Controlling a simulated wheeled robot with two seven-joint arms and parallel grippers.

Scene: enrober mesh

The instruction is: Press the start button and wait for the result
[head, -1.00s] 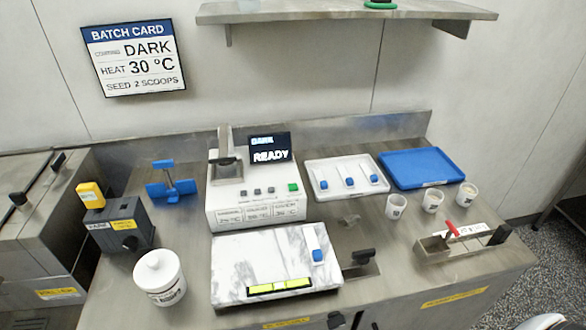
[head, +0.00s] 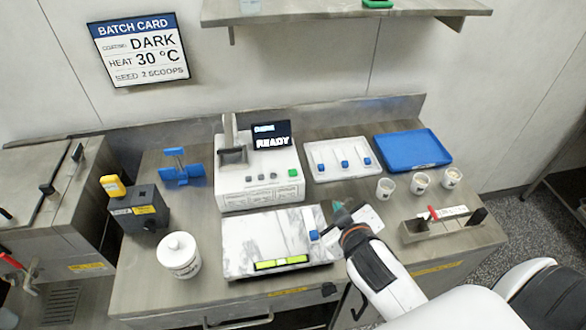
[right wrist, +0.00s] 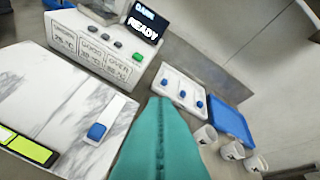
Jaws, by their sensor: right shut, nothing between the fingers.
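The white machine (head: 258,185) stands at the back middle of the counter, its dark screen (head: 271,136) reading READY. A green button (head: 293,172), the only green one, sits at the right end of its row of grey buttons; it also shows in the right wrist view (right wrist: 138,57). My right gripper (head: 341,209) is shut and empty, above the counter at the right edge of the marble slab, in front of and to the right of the green button and apart from it. Its teal fingers (right wrist: 160,135) show closed together in the right wrist view. My left gripper is out of view.
The marble slab (head: 262,236) bears a white strip with a blue piece. A white tray (head: 325,175), a blue tray (head: 412,150) and small cups (head: 386,188) stand right of the machine. A white jar (head: 179,256) and a dark box (head: 139,212) stand left.

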